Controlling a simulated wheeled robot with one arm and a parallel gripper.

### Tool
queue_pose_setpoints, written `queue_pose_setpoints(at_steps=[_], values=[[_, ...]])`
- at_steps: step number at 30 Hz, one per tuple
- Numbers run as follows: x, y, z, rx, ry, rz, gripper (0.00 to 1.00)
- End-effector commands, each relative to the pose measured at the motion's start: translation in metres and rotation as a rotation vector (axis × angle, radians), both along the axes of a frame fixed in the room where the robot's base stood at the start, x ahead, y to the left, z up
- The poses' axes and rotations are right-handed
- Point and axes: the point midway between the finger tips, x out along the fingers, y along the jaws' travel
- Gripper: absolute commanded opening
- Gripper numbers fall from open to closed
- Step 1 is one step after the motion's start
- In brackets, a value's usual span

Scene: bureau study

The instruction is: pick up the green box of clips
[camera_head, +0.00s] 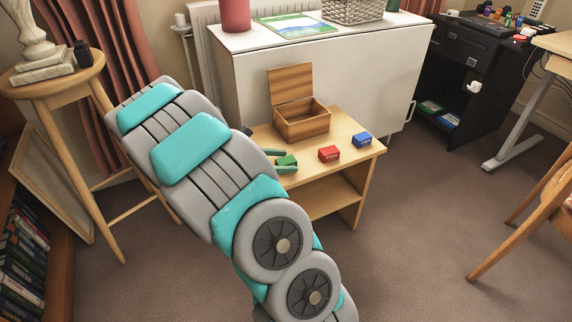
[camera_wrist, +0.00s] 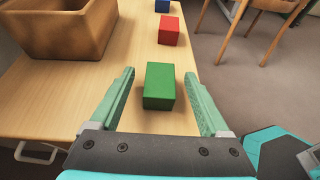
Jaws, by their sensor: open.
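The green box of clips (camera_wrist: 159,86) sits on the small wooden table (camera_wrist: 112,90), and it also shows in the head view (camera_head: 287,161). In the wrist view my gripper (camera_wrist: 157,84) is open, with one green finger on each side of the green box. A gap shows between the box and each finger. In the head view the gripper (camera_head: 284,160) is at the table's left part, partly hidden by my arm. A red box (camera_head: 329,153) and a blue box (camera_head: 361,140) sit farther right on the same table.
An open wooden chest (camera_head: 302,118) with its lid up stands at the back of the table, near the gripper. A white cabinet (camera_head: 350,75) stands behind the table. A wooden stool (camera_head: 75,85) stands at the left.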

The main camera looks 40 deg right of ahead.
Motion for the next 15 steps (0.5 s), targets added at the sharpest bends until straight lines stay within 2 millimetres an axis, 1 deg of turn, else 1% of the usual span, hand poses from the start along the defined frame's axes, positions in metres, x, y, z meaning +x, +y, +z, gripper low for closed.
queue_pose_setpoints(at_steps=[1,3,8,15], values=[[-0.0014,-0.0041,-0.0020,0.000,0.001,0.000,0.80],[-0.0016,-0.0060,-0.0030,0.001,-0.001,0.001,0.80],[-0.0014,-0.0056,-0.0028,0.001,-0.001,0.002,0.80],[-0.0014,-0.0055,-0.0028,0.001,-0.001,0.001,0.53]])
